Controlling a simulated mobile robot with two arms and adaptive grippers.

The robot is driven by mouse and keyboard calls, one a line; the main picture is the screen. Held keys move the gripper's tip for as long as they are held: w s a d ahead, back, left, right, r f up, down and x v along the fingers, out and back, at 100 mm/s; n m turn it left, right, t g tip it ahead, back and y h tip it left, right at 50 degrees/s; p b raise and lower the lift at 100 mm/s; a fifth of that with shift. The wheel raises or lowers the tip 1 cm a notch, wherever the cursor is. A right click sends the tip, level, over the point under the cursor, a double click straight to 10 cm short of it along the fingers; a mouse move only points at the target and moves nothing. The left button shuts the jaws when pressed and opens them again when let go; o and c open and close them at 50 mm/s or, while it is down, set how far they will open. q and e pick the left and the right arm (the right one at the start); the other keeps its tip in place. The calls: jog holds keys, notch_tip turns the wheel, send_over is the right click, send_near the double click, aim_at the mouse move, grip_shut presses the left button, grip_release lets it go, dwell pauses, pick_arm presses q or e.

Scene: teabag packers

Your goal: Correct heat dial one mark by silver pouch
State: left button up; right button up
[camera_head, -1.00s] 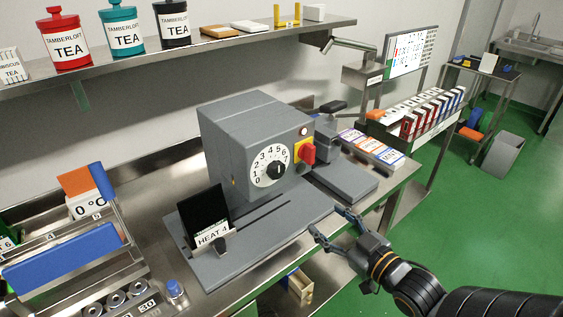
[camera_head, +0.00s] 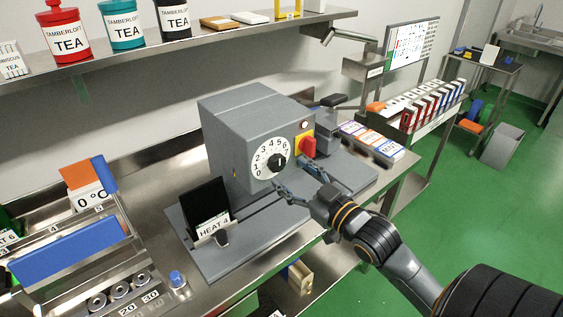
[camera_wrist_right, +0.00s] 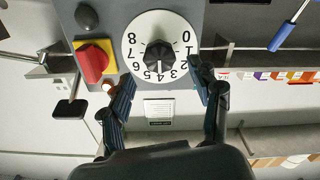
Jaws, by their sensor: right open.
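The white heat dial (camera_head: 260,172) with a black knob (camera_head: 277,162) is on the front of the grey machine. In the right wrist view the dial (camera_wrist_right: 135,42) appears upside down. Its knob (camera_wrist_right: 158,55) points down, around the 4 and 5; the exact mark is hard to tell. A dark pouch (camera_head: 207,200) stands upright left of the dial, with a "HEAT 4" label (camera_head: 213,226) at its foot; its face looks black, not silver. My right gripper (camera_head: 292,175) is open just in front of the dial, its fingers (camera_wrist_right: 162,78) either side of the knob and apart from it.
A red switch on a yellow plate (camera_head: 297,138) sits right of the dial, close to the gripper. The grey machine base (camera_head: 245,245) lies below. Printed boxes (camera_head: 372,144) lie to the right. A metal rack with a blue bar (camera_head: 70,250) stands at the left.

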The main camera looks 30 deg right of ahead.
aim_at(280, 164)
jog(key=shift+w+a+p, duration=0.2)
jog(key=shift+w+p, duration=0.25)
jog(key=shift+w, duration=1.8)
jog(key=c, duration=1.2)
jog(key=shift+r+m+p, duration=0.15)
jog(key=shift+m+p, duration=1.15)
jog(key=shift+d+m+p, duration=0.1)
jog(key=shift+m+p, duration=0.95)
jog(key=shift+m, duration=0.55)
